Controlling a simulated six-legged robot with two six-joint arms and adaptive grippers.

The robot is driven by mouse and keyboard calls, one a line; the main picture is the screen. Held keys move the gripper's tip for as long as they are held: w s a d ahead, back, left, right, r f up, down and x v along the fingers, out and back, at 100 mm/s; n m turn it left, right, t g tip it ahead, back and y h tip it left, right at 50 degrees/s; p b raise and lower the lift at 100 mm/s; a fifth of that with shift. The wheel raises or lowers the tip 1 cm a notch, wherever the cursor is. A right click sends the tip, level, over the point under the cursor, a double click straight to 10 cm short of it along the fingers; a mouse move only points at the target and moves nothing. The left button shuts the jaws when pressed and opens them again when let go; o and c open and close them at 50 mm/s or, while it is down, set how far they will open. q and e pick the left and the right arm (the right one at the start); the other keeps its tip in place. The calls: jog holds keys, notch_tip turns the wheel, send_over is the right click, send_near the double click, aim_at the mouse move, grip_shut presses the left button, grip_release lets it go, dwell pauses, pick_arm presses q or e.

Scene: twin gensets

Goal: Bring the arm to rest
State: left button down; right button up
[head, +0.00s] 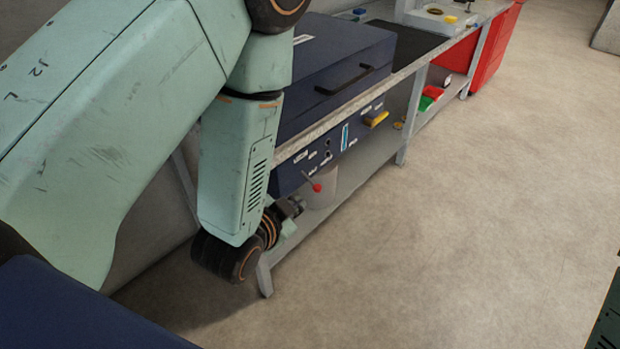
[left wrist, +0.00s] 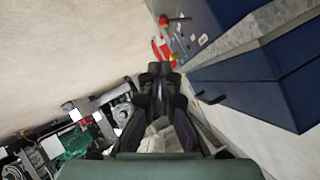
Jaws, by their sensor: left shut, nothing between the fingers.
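My left arm comes down from the upper left in the head view, pale green, with its dark wrist low beside the workbench's near end. My left gripper (left wrist: 160,78) points away from the camera in the left wrist view. Its dark fingers are together and hold nothing. In the head view only a small part of the gripper shows behind the wrist, and the rest is hidden. My right gripper is in neither view.
A workbench (head: 403,150) runs away to the right. A dark blue case (head: 335,55) with a black handle sits on it. A lever with a red knob (head: 317,187) sticks out close to my left wrist. Red cabinets (head: 492,55) stand farther back. The floor (head: 480,220) at right is clear.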

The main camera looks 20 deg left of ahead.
pick_arm(q)
jog(key=shift+s, duration=0.15)
jog(key=s+a+f+n+g, duration=0.1)
jog(key=s+f+g, duration=0.3)
jog(key=s, duration=0.5)
jog(key=s+a+f+n+g, duration=0.1)
jog(key=s+f+n+g, duration=0.3)
jog(key=s, duration=0.5)
jog(key=s+f+n+g, duration=0.2)
jog(key=s+f+g, duration=0.1)
jog(key=s+f, duration=0.5)
jog(key=shift+s+a+g, duration=0.4)
jog(key=shift+s, duration=0.1)
